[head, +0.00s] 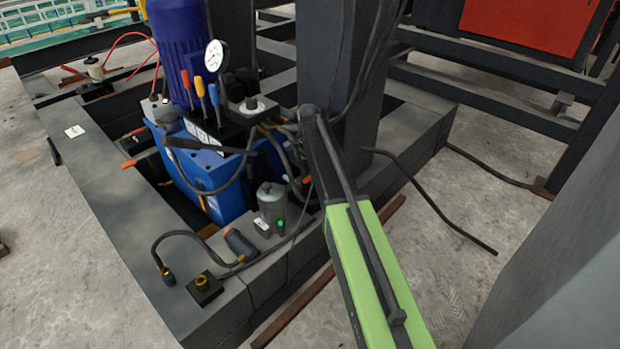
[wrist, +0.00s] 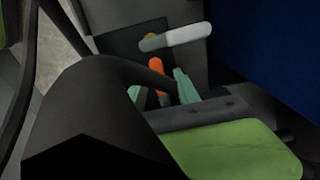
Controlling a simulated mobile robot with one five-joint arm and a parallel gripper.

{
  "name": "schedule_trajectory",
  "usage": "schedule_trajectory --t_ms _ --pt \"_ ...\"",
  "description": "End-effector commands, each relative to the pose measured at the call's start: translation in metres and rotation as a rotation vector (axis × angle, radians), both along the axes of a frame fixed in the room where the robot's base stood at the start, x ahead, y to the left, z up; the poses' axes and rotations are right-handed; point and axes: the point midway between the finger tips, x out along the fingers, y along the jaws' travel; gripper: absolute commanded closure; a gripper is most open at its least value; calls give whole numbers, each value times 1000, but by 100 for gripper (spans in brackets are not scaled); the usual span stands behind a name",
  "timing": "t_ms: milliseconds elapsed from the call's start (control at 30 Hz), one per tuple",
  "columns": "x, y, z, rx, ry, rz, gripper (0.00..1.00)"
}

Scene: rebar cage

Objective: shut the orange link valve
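In the wrist view an orange handle (wrist: 157,75), which looks like the orange link valve, stands roughly upright between the pale green fingertips of my gripper (wrist: 160,90). The fingers are apart, one on each side of it. I cannot tell whether either finger touches it; its lower part is hidden by my gripper. In the head view a small orange piece (head: 308,180) shows beside the blue tank's right side, near the upper end of my arm; I cannot tell if it is the same handle. My gripper is not clearly visible there.
A white-grey handle (wrist: 185,37) sits just above the orange one. The blue tank (head: 205,170) carries a purple motor (head: 178,40), a gauge and coloured levers. A thick dark post (head: 335,90) stands close behind my arm. Hoses and a grey cylinder (head: 272,203) are nearby.

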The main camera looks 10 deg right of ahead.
Motion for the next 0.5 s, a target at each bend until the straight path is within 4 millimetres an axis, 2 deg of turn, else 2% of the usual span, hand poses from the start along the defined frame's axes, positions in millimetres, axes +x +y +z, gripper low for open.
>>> schedule_trajectory --t_ms 67,367,500 --pt "0 0 1 0 0 0 62" --pt "0 0 1 0 0 -1 100" --pt "0 -1 1 0 0 0 100"
